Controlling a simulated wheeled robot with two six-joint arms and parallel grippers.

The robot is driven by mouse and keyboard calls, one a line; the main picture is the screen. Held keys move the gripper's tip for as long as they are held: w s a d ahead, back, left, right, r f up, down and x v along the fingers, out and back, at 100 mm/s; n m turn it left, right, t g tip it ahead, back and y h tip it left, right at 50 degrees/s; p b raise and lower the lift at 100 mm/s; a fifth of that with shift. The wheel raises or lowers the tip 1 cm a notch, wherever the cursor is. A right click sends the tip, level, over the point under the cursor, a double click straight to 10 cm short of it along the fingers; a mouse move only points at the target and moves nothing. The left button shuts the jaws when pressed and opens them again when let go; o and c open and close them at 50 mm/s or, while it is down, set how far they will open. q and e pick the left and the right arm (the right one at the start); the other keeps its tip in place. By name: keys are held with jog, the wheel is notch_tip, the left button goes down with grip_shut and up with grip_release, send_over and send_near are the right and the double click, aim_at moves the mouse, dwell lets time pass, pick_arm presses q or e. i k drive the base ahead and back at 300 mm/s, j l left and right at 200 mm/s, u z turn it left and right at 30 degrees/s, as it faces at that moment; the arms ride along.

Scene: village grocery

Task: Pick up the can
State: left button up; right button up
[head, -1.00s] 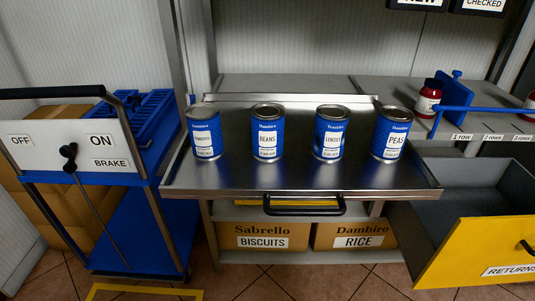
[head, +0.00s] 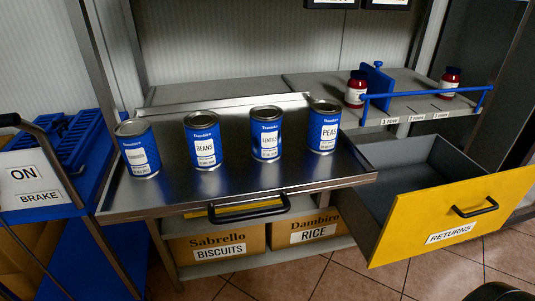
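Several blue cans with white labels stand upright in a row on a steel tray (head: 230,188). From left to right they are a can with an unclear label (head: 137,149), the beans can (head: 202,141), the lentils can (head: 266,134) and the peas can (head: 323,127). They stand apart from each other. The task does not say which can is meant. Neither of my grippers can be made out in the head view.
A black handle (head: 236,208) is on the tray's front. Below are a biscuits box (head: 214,247) and a rice box (head: 308,231). An open yellow returns drawer (head: 450,215) juts out at right. Red jars (head: 355,90) stand behind a blue rail (head: 425,97). A blue trolley (head: 40,217) is at left.

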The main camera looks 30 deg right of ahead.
aim_at(266, 119)
jog(key=l+z, duration=0.15)
jog(key=z, duration=0.2)
jog(key=l+z, duration=0.3)
jog(key=z, duration=0.35)
